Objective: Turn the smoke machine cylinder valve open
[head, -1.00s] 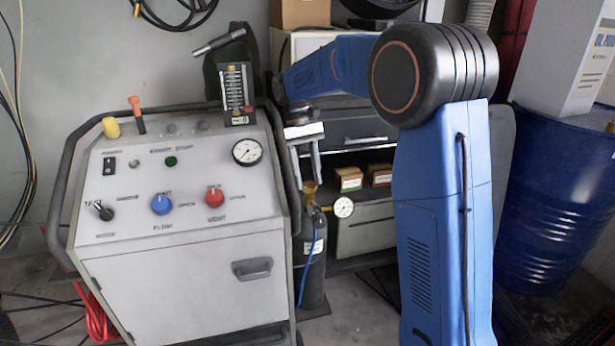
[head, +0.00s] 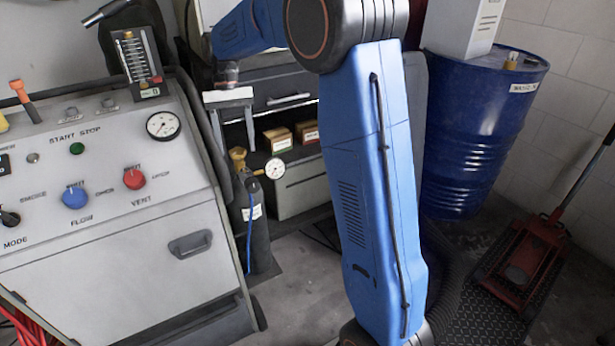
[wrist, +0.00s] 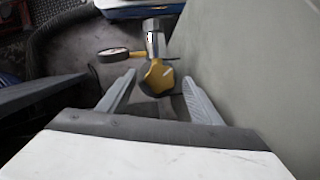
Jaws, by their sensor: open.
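The cylinder valve is brass-yellow (head: 238,156) and tops a dark gas cylinder (head: 258,228) standing just right of the smoke machine (head: 165,215). In the wrist view its star-shaped yellow handwheel (wrist: 158,77) shows between and beyond my fingertips, with a metal fitting above it. A round gauge (head: 275,168) sticks out to the valve's right; it shows at the left in the wrist view (wrist: 113,55). My gripper (wrist: 158,85) is open, a finger on each side of the handwheel in the picture. I cannot tell whether either finger touches it. In the head view my gripper (head: 232,118) is above the cylinder.
The machine's side panel (wrist: 255,70) is close on the right in the wrist view. A cabinet with small boxes (head: 280,139) stands behind the cylinder. A blue drum (head: 480,130) and a red floor jack (head: 525,255) are at the right. A blue hose runs down the cylinder.

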